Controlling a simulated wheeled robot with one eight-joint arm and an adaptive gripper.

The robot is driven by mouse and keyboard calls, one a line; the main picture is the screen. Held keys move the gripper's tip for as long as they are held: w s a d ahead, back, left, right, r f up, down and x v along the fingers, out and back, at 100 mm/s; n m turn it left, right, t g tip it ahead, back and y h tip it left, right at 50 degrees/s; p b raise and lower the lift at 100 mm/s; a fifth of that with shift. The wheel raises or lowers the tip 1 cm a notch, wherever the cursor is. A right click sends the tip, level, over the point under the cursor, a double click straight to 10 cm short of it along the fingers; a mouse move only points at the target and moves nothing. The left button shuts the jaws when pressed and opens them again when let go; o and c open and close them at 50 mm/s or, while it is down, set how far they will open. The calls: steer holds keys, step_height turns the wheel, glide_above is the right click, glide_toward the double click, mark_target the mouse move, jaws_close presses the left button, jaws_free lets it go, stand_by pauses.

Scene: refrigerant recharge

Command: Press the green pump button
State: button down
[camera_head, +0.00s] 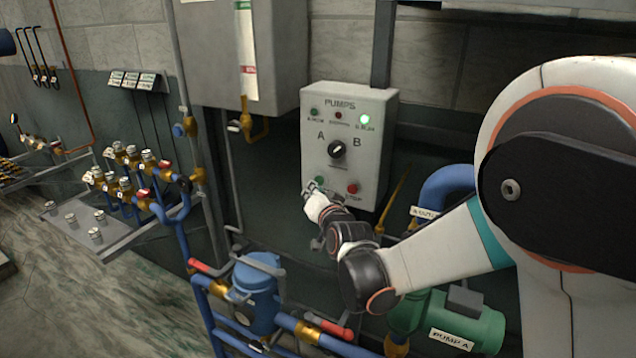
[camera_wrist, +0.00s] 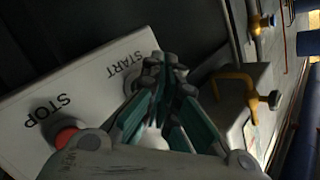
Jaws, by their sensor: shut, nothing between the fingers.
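The grey pump control box (camera_head: 370,140) hangs on the wall in the middle of the head view. Its green button (camera_head: 319,181) is at the lower left of the panel, partly covered by my fingers. My gripper (camera_head: 309,190) is shut and empty, with its tips right at that button. In the wrist view, my gripper's closed tips (camera_wrist: 170,65) lie over the place beside the START label (camera_wrist: 124,64). They hide the button there; only part of a ring around it shows. I cannot tell whether the tips touch it.
A red STOP button (camera_head: 352,188) sits to the right on the same panel; it also shows in the wrist view (camera_wrist: 66,138). A black selector knob (camera_head: 337,149) is above. The upper right green lamp (camera_head: 364,119) is lit. Blue pipes and valves (camera_head: 255,290) stand below.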

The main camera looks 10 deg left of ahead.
steer(key=shift+s, duration=0.25)
steer(key=shift+s, duration=0.1)
steer(key=shift+s+a, duration=0.3)
steer(key=shift+s, duration=0.45)
steer(key=shift+s+a, duration=0.25)
steer(key=shift+s, duration=0.55)
steer(key=shift+s+a, duration=0.3)
steer(key=shift+s, duration=0.45)
